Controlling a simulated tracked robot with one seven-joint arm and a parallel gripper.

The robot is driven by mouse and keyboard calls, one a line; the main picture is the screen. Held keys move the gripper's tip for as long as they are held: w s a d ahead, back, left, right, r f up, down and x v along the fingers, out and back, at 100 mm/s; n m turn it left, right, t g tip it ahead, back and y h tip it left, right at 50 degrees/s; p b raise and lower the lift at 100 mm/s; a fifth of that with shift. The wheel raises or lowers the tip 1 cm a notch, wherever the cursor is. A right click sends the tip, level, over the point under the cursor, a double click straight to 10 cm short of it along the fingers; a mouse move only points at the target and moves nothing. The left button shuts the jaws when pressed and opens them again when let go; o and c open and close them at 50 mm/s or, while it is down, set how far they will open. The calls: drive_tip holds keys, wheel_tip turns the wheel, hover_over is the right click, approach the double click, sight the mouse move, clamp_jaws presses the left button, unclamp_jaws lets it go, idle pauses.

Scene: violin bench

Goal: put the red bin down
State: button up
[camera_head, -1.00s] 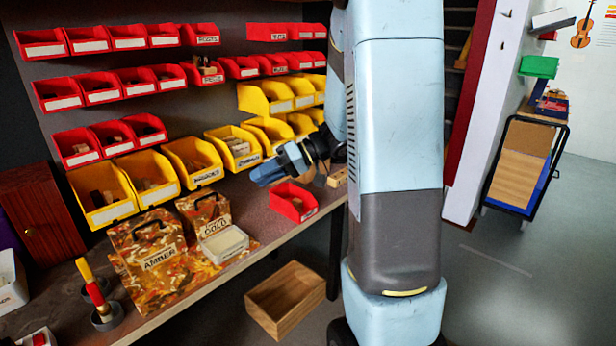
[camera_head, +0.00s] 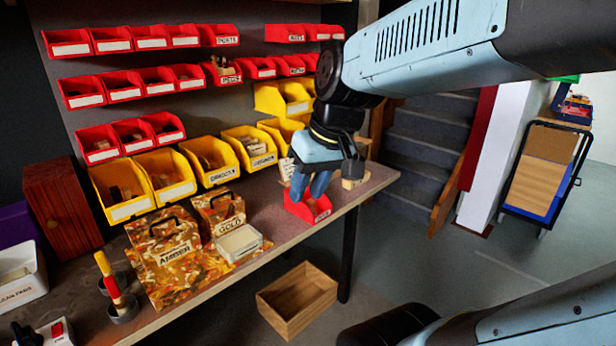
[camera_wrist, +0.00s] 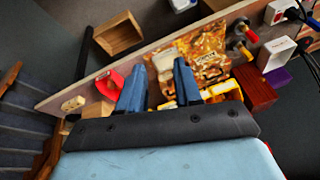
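The red bin (camera_head: 316,212) sits on the bench near its front edge, right of the white-lidded box. Its label faces the front. My gripper (camera_head: 309,192) points down close to the bin, and its blue fingers hide part of it in the head view. In the wrist view the fingers of my gripper (camera_wrist: 160,82) are spread wide with nothing held between them. The red bin (camera_wrist: 107,80) shows there just left of the left finger, partly covered by it. I cannot tell whether the finger touches it.
The bench (camera_head: 285,226) holds camouflage-patterned boxes (camera_head: 165,262) and a white box (camera_head: 239,243) left of the bin. A wooden block (camera_head: 354,182) lies to its right. Yellow bins (camera_head: 211,160) and red bins stand behind. A wooden crate (camera_head: 297,300) is on the floor.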

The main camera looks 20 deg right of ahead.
drive_tip(key=shift+s+d+r+m+t+h, duration=0.6)
drive_tip(key=shift+s+d+r+t+h, duration=0.4)
drive_tip(key=shift+s+r+t, duration=0.15)
drive_tip(key=shift+s, duration=0.1)
idle(0.3)
